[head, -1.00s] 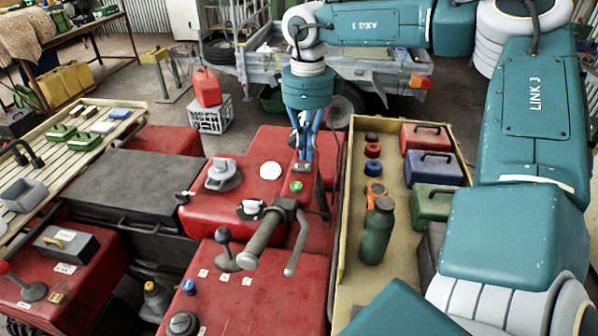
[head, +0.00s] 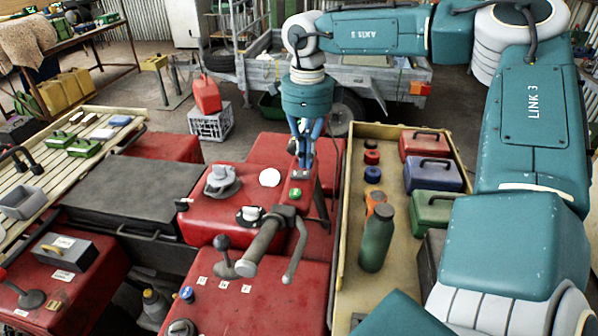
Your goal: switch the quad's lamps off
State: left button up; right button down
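The red quad (head: 235,285) fills the lower middle, with its handlebar grip (head: 262,247) pointing toward me. Just beyond the handlebar, a small red switch housing (head: 310,205) carries a green button (head: 295,193) and a pale marked spot at its top. My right gripper (head: 304,162) hangs from above with its blue fingers drawn together, tips directly over the top of this housing. I cannot tell whether they touch it. The gripper hides part of the housing. The lamps themselves are not clearly visible. My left gripper is not in view.
A tan tray (head: 348,255) to the right holds a green bottle (head: 376,238) and several coloured boxes. A grey trailer (head: 370,70) stands behind. A red can (head: 206,95) sits on a white crate (head: 211,122). A slatted rack (head: 55,172) is at left.

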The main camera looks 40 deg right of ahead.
aim_at(307, 173)
jog(key=shift+s+f+b, duration=0.1)
jog(key=shift+f+b, duration=1.05)
jog(key=shift+f, duration=0.1)
dwell(0.8)
jog(key=shift+r, duration=0.2)
jog(key=shift+r+p, duration=0.7)
jog(key=shift+r, duration=0.2)
jog(key=shift+r+p, duration=1.35)
jog(key=shift+r, duration=1.15)
